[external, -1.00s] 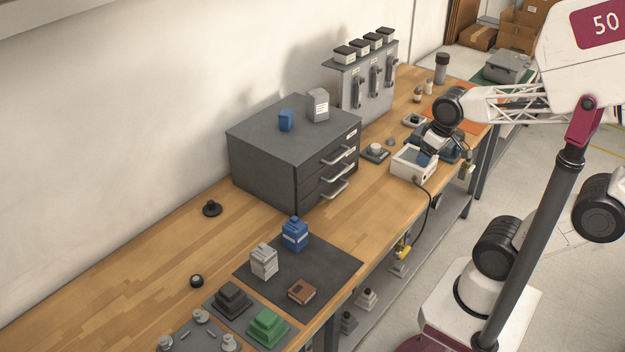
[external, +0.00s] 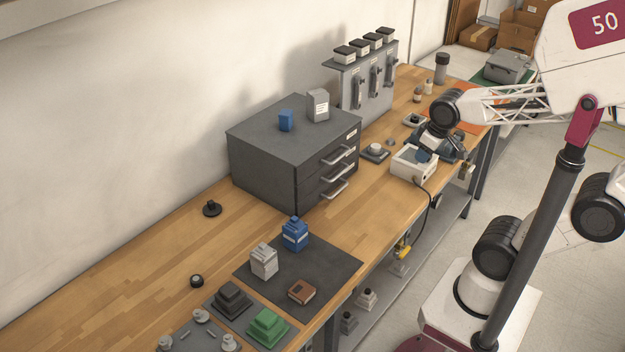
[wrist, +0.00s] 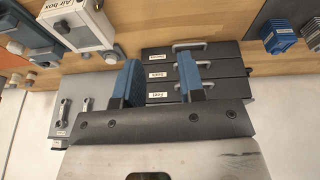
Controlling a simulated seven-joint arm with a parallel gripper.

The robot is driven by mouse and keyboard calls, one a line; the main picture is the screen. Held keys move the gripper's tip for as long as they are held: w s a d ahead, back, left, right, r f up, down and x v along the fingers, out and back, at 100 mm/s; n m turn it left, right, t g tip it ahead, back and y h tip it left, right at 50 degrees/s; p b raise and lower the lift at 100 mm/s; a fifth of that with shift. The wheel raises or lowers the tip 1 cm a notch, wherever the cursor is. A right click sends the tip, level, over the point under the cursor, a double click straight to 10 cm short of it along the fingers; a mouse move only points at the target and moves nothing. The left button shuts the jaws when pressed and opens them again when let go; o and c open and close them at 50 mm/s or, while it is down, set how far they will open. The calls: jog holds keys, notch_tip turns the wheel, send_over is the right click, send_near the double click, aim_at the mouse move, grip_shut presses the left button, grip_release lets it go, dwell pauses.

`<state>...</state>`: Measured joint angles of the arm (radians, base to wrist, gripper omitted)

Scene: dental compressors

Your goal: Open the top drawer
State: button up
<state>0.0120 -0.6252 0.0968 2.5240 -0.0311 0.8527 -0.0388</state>
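The dark grey drawer cabinet (external: 262,168) stands on the bench against the wall, its drawers stacked and all shut. The top drawer's silver handle (external: 337,156) faces right, toward the bench's front edge. In the wrist view the cabinet front shows labelled drawers (wrist: 215,68), partly hidden behind my gripper. My gripper (external: 424,157) is over the bench to the right of the cabinet, close to the white box, apart from the handles. Its blue fingers (wrist: 160,72) are spread in the wrist view with nothing held between them.
The white box (external: 412,163) with a cable stands below my gripper. A grey panel unit with handles (external: 368,85) stands behind. Small parts lie on the bench between the cabinet and the gripper.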

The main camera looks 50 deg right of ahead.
jog(key=w+d+f+n+t, duration=0.1)
jog(key=w+f+n+t, duration=0.25)
jog(key=w, duration=0.35)
jog(key=w+d+f+n+t, duration=0.1)
jog(key=w+f+n+t, duration=0.1)
jog(key=w+n+t, duration=0.3)
jog(key=n+t+y, duration=0.7)
jog(key=n+y, duration=0.1)
jog(key=n, duration=0.7)
send_near(341, 155)
jog(key=shift+m+g+x, duration=0.25)
jog(key=shift+x, duration=0.85)
jog(key=shift+w+f, duration=0.1)
jog(key=shift+x, duration=3.8)
jog(key=shift+c, duration=0.3)
grip_shut()
